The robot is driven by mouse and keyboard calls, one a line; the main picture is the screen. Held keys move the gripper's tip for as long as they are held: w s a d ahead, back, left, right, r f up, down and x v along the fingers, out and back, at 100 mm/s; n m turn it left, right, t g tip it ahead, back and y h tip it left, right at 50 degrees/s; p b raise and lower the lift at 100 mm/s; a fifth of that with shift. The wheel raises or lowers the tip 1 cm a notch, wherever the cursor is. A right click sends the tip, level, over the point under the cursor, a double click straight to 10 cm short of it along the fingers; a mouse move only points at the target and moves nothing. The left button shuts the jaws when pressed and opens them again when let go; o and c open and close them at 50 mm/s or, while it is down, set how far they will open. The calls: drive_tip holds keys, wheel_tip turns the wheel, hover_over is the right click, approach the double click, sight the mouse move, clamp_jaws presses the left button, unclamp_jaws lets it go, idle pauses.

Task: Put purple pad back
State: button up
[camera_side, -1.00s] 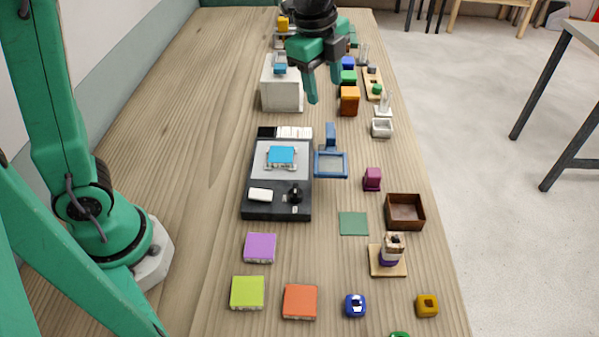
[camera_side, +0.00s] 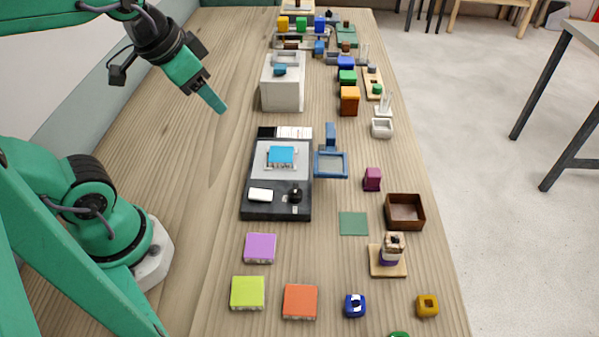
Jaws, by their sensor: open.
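The purple pad (camera_side: 260,248) lies flat on the wooden table, in front of the dark tray-like device (camera_side: 262,208). A lime pad (camera_side: 247,292) and an orange pad (camera_side: 300,301) lie nearer the camera. A blue pad (camera_side: 281,156) sits on the grey plate of the device. My gripper (camera_side: 216,102) is open and empty, raised over the left part of the table, well behind and left of the purple pad. Only one finger shows clearly; the other is mostly hidden.
A white box (camera_side: 282,85) stands behind the device. A blue frame (camera_side: 330,165), a green mat (camera_side: 353,223), a brown box (camera_side: 405,211) and a figure on a wooden base (camera_side: 388,259) stand to the right. The table's left side is bare.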

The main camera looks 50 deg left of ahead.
drive_tip(key=shift+s+a+f+n, duration=0.15)
drive_tip(key=shift+s+f+n, duration=0.1)
drive_tip(key=shift+s+n, duration=0.2)
drive_tip(key=shift+s+a+f+n, duration=0.15)
drive_tip(key=shift+s+f+n, duration=0.1)
drive_tip(key=shift+s+n, duration=0.15)
idle(0.7)
